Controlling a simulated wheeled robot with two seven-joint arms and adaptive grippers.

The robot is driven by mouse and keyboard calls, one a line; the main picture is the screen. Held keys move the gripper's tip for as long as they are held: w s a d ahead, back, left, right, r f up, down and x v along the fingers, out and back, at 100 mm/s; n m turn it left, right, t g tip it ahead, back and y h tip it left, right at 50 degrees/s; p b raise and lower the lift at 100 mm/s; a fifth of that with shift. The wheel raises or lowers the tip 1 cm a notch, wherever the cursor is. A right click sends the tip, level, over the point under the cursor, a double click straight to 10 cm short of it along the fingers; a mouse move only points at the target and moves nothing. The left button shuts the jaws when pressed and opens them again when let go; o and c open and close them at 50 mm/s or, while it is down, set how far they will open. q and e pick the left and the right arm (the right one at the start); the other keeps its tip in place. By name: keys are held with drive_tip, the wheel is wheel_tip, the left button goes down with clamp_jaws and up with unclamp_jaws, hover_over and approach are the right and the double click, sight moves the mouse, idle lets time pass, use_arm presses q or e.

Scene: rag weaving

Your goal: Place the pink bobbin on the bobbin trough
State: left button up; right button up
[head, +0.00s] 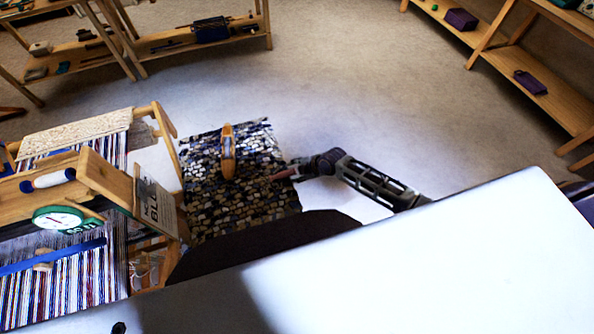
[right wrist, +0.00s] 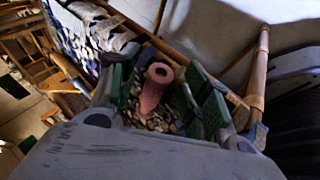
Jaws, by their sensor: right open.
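The pink bobbin (right wrist: 151,92) shows in the right wrist view, between the two green-padded fingers of my right gripper. There is a gap between it and each pad, and the woven surface shows behind it. In the head view the pink bobbin (head: 283,175) is a small reddish piece at the fingertips of my right gripper (head: 288,172), over the right edge of the woven surface (head: 240,200). The gripper is open around it. I cannot make out the bobbin trough for sure in either view. My left gripper is out of view.
A wooden loom (head: 95,165) with striped warp threads stands at the left. A wooden shuttle (head: 228,152) lies on the woven surface. Wooden shelves (head: 550,100) stand at the upper right, another shelf (head: 165,45) at the upper left. The floor between is clear.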

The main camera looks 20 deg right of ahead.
idle(0.4)
drive_tip(key=v, duration=1.3)
drive_tip(key=shift+s+d, duration=0.3)
drive_tip(key=shift+r, duration=0.15)
idle(0.9)
